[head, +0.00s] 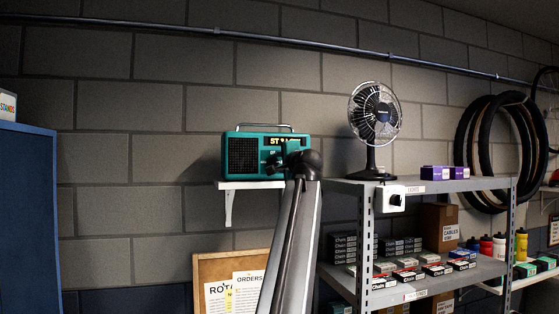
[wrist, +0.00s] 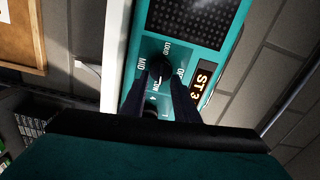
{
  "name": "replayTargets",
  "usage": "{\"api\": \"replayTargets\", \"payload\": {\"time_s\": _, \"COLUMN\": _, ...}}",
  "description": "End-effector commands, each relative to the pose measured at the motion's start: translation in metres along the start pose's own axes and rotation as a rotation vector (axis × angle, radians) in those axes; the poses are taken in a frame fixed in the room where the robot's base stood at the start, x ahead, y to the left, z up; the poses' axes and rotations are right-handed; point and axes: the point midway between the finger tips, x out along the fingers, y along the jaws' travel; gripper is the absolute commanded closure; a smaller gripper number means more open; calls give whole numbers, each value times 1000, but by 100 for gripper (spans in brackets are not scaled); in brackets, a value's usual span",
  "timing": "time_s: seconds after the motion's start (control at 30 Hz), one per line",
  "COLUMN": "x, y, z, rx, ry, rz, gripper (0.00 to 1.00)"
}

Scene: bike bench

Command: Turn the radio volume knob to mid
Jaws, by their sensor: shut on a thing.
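The teal radio (head: 243,158) stands on a small white wall shelf, with a dark speaker grille, a handle and a lit display. It also fills the upper middle of the wrist view (wrist: 222,75), turned on its side. There the black volume knob (wrist: 157,74) sits among printed labels, including LOUD and MID. My gripper (wrist: 164,84) has its two dark fingers shut on the knob. A pale mark shows on the knob; which label it points to is unclear. In the head view my gripper (head: 275,161) is at the radio's front, and my arm hides its lower right part.
The white wall shelf (head: 229,186) holds the radio. A black desk fan (head: 376,115) stands to the right on a grey metal rack (head: 440,186). A cork board (head: 208,268) with papers hangs below, and a blue cabinet (head: 27,215) stands at the left.

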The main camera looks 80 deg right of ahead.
Motion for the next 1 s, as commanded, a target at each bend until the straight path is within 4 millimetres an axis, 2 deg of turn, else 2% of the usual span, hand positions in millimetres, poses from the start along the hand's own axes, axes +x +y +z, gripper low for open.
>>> {"api": "replayTargets", "payload": {"time_s": 1.0, "x": 0, "y": 7, "z": 4, "rx": 955, "ry": 2, "rz": -5, "gripper": 95}}
